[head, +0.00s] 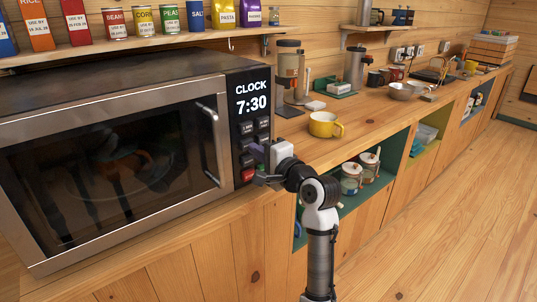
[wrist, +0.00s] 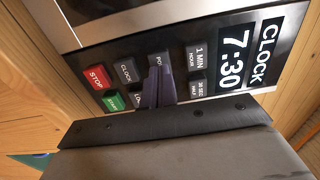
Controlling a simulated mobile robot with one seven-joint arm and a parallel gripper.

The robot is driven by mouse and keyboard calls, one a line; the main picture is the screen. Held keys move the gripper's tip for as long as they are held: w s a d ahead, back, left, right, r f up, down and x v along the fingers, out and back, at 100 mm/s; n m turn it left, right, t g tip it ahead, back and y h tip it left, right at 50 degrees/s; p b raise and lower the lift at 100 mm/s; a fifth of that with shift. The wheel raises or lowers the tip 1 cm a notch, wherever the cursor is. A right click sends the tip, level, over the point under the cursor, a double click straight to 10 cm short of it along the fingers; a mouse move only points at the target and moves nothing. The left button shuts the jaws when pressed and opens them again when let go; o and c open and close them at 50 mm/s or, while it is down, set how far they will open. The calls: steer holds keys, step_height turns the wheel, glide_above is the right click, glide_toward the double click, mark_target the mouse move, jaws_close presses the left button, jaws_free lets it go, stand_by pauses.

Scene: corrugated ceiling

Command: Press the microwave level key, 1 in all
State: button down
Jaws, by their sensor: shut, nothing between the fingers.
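The microwave (head: 120,150) stands on the wooden counter with its door shut.
Around the fingers are a CLOCK key (wrist: 125,70), a red STOP key (wrist: 96,77), a green key (wrist: 113,101) and a 1 MIN key (wrist: 199,56). A yellow mug (head: 323,125) and a coffee machine (head: 290,75) stand right of the microwave. A shelf (head: 140,42) is above.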

steer(key=shift+w+a, duration=0.2)
steer(key=shift+w, duration=0.1)
